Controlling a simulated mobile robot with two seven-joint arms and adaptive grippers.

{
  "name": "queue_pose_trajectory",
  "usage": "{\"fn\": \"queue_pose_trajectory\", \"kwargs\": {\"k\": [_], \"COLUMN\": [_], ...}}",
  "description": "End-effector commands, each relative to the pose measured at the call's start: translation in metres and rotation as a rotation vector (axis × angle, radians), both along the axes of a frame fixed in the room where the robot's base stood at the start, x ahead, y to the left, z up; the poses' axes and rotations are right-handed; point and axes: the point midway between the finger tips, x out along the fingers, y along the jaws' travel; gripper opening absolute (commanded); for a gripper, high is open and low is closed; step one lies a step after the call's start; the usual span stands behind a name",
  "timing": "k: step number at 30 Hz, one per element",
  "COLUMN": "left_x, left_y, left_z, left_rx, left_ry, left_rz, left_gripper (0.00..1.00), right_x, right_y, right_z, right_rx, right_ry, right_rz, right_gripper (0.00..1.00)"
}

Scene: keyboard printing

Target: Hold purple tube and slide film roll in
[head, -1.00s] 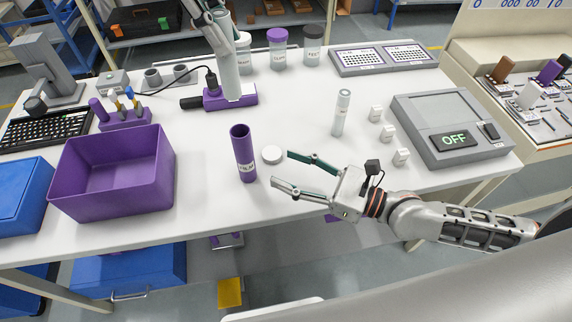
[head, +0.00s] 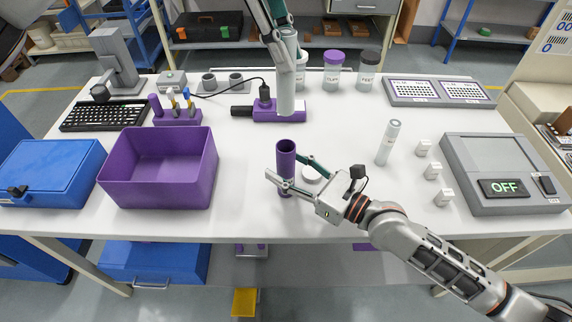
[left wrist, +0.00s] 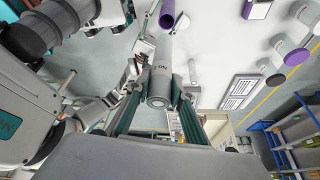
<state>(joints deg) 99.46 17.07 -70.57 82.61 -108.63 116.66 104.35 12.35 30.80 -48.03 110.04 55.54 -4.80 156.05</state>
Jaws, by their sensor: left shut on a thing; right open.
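The purple tube (head: 287,152) stands upright on the white table, its open end up. My right gripper (head: 287,171) is open, with its fingers on either side of the tube; I cannot tell whether they touch it. My left gripper (head: 285,42) is shut on the pale grey film roll (head: 286,92) and holds it upright above the table, apart from the tube and over its mouth in the picture. In the left wrist view the roll (left wrist: 160,72) sits between the fingers, and the purple tube (left wrist: 167,14) shows beyond it.
A white round lid (head: 312,175) lies right beside the right gripper. A purple bin (head: 158,190) stands to the left.

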Motion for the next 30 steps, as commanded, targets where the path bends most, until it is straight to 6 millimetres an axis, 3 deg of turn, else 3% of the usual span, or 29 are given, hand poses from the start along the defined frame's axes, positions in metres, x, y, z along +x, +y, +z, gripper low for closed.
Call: {"fn": "queue_pose_trajectory", "kwargs": {"k": [10, 15, 22, 30], "left_x": [0.0, 0.0, 0.0, 0.0], "left_y": [0.0, 0.0, 0.0, 0.0], "left_z": [0.0, 0.0, -0.003, -0.02], "left_rx": [0.0, 0.0, 0.0, 0.0], "left_ry": [0.0, 0.0, 0.001, 0.001], "left_rz": [0.0, 0.0, 0.0, 0.0], "left_gripper": [0.01, 0.01, 0.01, 0.01], "right_x": [0.002, 0.002, 0.002, 0.002], "right_y": [0.003, 0.003, 0.002, 0.002], "right_z": [0.0, 0.0, 0.0, 0.0], "right_rx": [0.0, 0.0, 0.0, 0.0], "right_ry": [0.0, 0.0, 0.0, 0.0], "right_rz": [0.0, 0.0, 0.0, 0.0], "right_gripper": [0.5, 0.07, 0.07, 0.07]}}
